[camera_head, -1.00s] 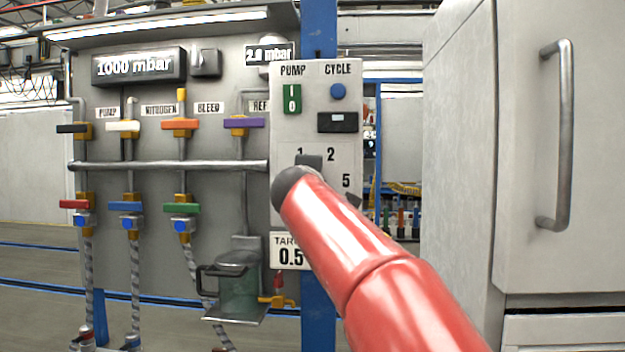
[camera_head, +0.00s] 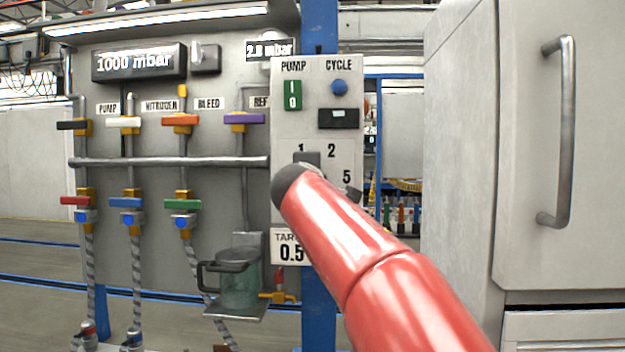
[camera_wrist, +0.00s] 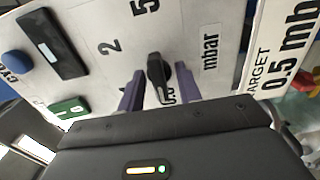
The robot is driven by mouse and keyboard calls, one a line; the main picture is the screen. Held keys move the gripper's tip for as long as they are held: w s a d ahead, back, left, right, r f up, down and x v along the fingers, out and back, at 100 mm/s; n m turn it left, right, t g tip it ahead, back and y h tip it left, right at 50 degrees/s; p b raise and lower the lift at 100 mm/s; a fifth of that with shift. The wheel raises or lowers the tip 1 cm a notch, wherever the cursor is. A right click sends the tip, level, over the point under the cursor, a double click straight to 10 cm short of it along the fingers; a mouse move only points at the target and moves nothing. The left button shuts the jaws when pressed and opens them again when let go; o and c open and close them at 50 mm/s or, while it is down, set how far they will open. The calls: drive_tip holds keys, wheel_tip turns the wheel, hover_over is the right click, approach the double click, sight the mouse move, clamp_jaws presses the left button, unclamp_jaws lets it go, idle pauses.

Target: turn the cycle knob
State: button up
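The panel (camera_head: 318,75) has a CYCLE label with a round blue button (camera_head: 339,87) under it. This button also shows at the left of the wrist view (camera_wrist: 16,64). A black pointer knob (camera_wrist: 157,72) sits on the panel's number dial, near the "2", "5" and "mbar" marks. My gripper (camera_wrist: 158,84) is open in the wrist view, with one finger on each side of this black knob and a visible gap on both sides. In the head view my red arm hides the knob and most of the gripper.
A dark display (camera_head: 338,118) and a green switch (camera_head: 292,96) share the panel. The TARGET sign (camera_head: 290,247) hangs below. Coloured valve handles and pipes fill the left. A large grey cabinet (camera_head: 530,130) stands close at the right.

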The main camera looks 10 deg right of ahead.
drive_tip(key=shift+s, duration=0.1)
drive_tip(key=b+v, duration=0.2)
drive_tip(key=v, duration=0.5)
drive_tip(key=shift+s, duration=0.3)
drive_tip(key=shift+a, duration=0.1)
drive_tip(key=s+d+f+m+g+y, duration=0.1)
drive_tip(key=s+d+f+m+g, duration=0.25)
drive_tip(key=s+f, duration=0.65)
drive_tip(key=s+d+f+m+g+y, duration=0.15)
drive_tip(key=s+f+m+g, duration=0.3)
drive_tip(key=f, duration=0.85)
drive_tip(key=s+a+f+m+g+y, duration=0.2)
drive_tip(key=s+f+m, duration=0.4)
drive_tip(key=s+f, duration=1)
wheel_tip(320, 180, down, 3)
drive_tip(key=shift+r+m+g+y, duration=0.3)
drive_tip(key=shift+g+y, duration=0.25)
drive_tip(key=shift+g, duration=0.25)
